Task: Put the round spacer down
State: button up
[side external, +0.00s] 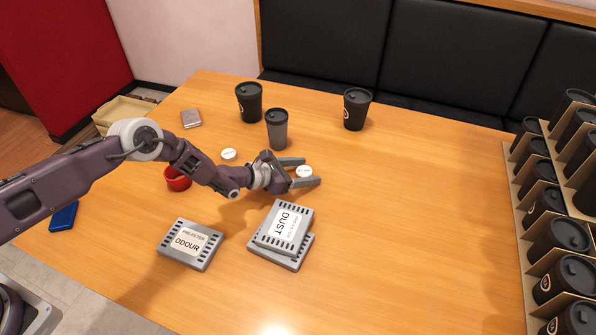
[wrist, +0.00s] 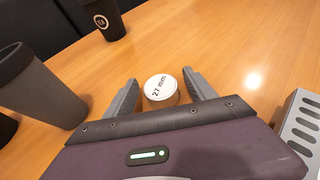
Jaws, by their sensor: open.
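A white round spacer (side external: 304,171) stands on the wooden table, its flat face up. In the wrist view the round spacer (wrist: 161,90) reads "27 mm" on top. My gripper (side external: 304,171) is open around it, one finger on each side. In the wrist view a gap shows between the spacer and each finger of my gripper (wrist: 162,90). A second white round piece (side external: 228,154) lies on the table to the left, behind my wrist; its lettering is too small to read.
Dark cups (side external: 277,130) stand behind my gripper. Filter boxes marked "DUST" (side external: 283,228) and "ODOUR" (side external: 190,244) lie in front. A red cup (side external: 177,179) is left, partly behind my arm. A rack of cups (side external: 520,220) lines the right edge. The table right of my gripper is clear.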

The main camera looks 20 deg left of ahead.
jog(key=v, duration=1.2)
jog(key=shift+r, duration=0.1)
